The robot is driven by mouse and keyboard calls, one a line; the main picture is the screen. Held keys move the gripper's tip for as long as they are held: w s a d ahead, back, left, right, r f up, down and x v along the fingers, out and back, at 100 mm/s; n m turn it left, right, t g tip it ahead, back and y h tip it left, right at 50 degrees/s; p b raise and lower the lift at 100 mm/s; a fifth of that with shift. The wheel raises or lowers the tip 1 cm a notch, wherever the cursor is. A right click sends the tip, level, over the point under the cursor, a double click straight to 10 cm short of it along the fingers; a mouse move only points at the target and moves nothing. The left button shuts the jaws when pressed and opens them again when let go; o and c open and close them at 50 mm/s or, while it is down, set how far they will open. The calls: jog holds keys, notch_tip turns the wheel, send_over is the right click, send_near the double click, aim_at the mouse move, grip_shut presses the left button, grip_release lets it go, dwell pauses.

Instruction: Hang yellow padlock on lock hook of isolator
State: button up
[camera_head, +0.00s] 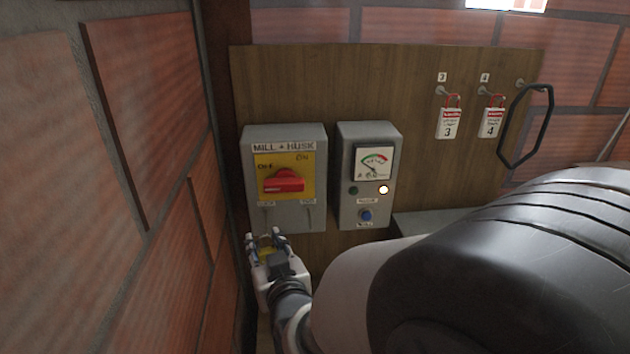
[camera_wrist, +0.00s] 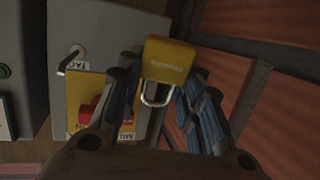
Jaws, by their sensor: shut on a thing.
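The isolator (camera_head: 285,170) is a grey box marked MILL + HUSK with a red handle (camera_head: 284,181) on a yellow plate. Below the plate are two small hooks: the lock hook (camera_head: 267,212) at left, labelled LOCK, and the tag hook (camera_head: 309,214) at right, labelled TAG. My gripper (camera_head: 267,243) is just below the isolator's lower left, shut on the yellow padlock (camera_wrist: 168,62). The padlock's metal shackle (camera_wrist: 157,95) points down in the wrist view, toward the palm. In that view the isolator (camera_wrist: 75,28) and tag hook (camera_wrist: 69,62) are at left; the lock hook is hidden.
A grey meter box (camera_head: 368,175) stands right of the isolator. A brick wall (camera_head: 150,130) is close at left. My dark rounded body part fills the lower right.

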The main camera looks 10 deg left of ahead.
jog(key=shift+w+a+f+p, duration=0.15)
jog(key=shift+w+p, duration=0.15)
jog(key=shift+w, duration=0.5)
jog(key=shift+w+a+r+p, duration=0.15)
jog(key=shift+w+p, duration=0.1)
jog(key=shift+w, duration=0.5)
jog(key=shift+w+a+f+b, duration=0.15)
jog(key=shift+w+f+b, duration=0.45)
jog(key=shift+b, duration=0.55)
jog(key=o, duration=1.2)
jog(key=shift+s, duration=0.15)
